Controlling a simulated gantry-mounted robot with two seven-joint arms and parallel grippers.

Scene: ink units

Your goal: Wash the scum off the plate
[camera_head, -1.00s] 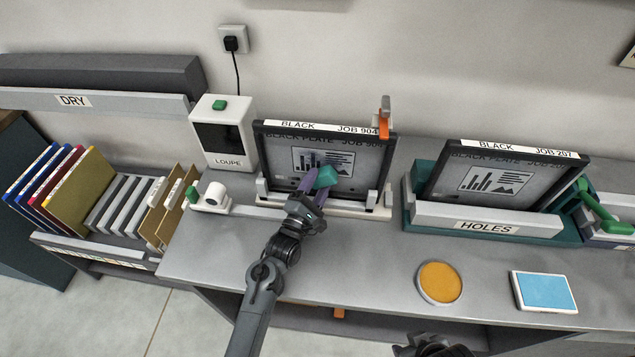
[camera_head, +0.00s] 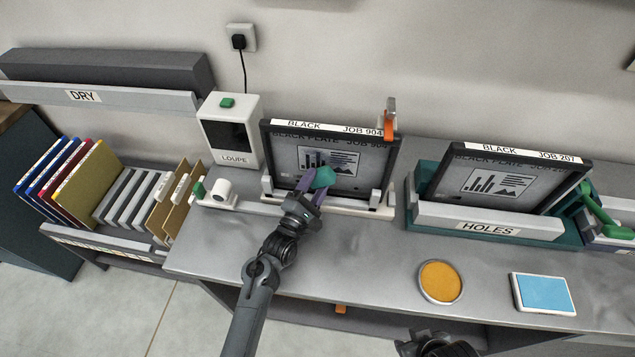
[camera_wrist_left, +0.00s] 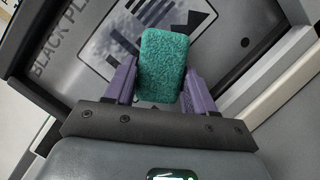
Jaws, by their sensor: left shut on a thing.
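The black plate labelled JOB 904 (camera_head: 375,165) stands tilted back in a white stand at the middle of the bench. My left gripper (camera_head: 312,187) is shut on a green sponge (camera_head: 324,177) in front of the plate's lower half. In the left wrist view the sponge (camera_wrist_left: 162,68) sits between the purple fingers (camera_wrist_left: 160,88), over the plate's printed face (camera_wrist_left: 75,45). Grey speckles show on the print beside the sponge. I cannot tell whether the sponge touches the plate. My right gripper (camera_head: 437,345) is dark and only partly in view at the bottom edge.
A second plate, JOB 207 (camera_head: 500,181), stands in the HOLES holder (camera_head: 487,228) at right. A LOUPE box (camera_head: 247,155) stands left of the stand. An orange round pad (camera_head: 440,282) and a blue pad (camera_head: 545,293) lie at the front right. The bench's front middle is clear.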

